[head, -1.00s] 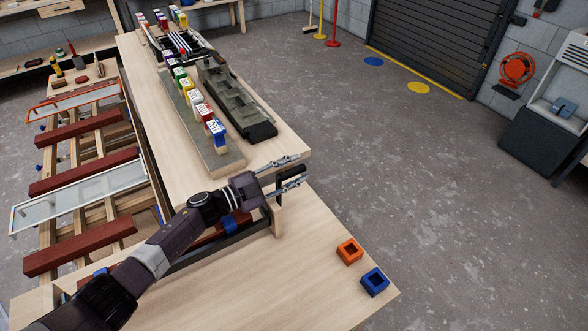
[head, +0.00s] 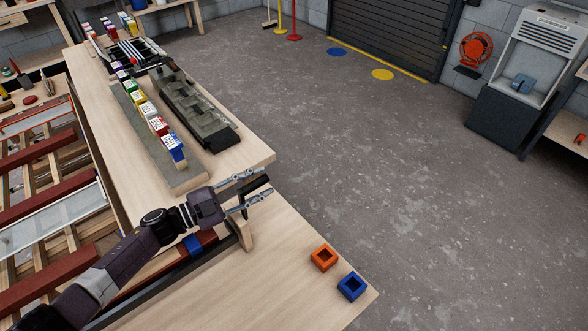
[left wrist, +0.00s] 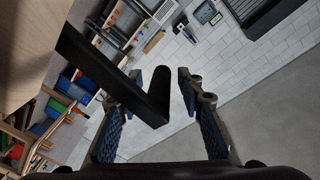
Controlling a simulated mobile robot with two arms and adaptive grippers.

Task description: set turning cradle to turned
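What looks like the turning cradle is at the near end of the bench, with a wooden end post (head: 243,235), a long dark bar and a red batten with a blue band (head: 193,243). A black crank handle (head: 257,186) sticks out by the post; in the left wrist view its dark arm (left wrist: 95,68) and grip show large. My left gripper (head: 254,184) is open, its fingers spread to either side of the handle. Whether they touch it I cannot tell. My arm covers part of the cradle. My right gripper is not in view.
An orange square block (head: 323,257) and a blue one (head: 352,286) lie on the bench's near right corner. Red battens lie on a rack at left. The floor at right is clear.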

